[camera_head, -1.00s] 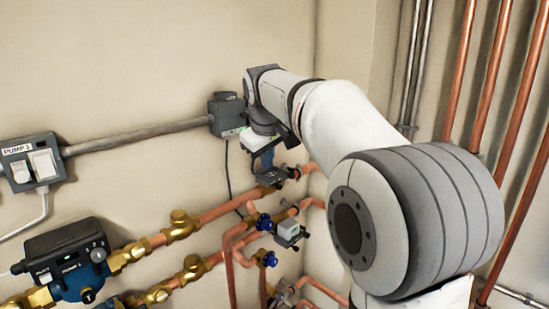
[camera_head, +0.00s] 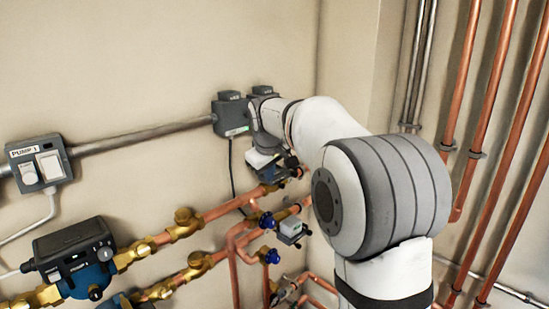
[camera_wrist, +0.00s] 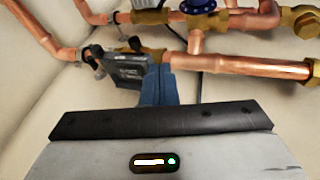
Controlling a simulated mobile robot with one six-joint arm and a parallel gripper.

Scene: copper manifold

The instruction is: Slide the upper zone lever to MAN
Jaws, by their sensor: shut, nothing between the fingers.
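The upper zone valve's dark grey actuator box (camera_wrist: 122,78) shows in the wrist view, just left of my fingers, on a copper pipe. A small black knob (camera_wrist: 135,43) stands out near its upper edge; I cannot tell whether it is the lever. Its MAN marking is not readable. My gripper (camera_wrist: 158,84) is shut and empty; its blue fingers are beside or against the box, contact unclear. In the head view my wrist hangs over the upper valve (camera_head: 271,174) and hides most of it.
A second valve with a light grey head (camera_head: 291,228) sits below. Blue-capped fittings (camera_head: 267,221) and copper pipes crowd close by. A grey junction box (camera_head: 231,115) is on the wall above, beside my wrist. Pump 1 (camera_head: 85,262) is at lower left.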

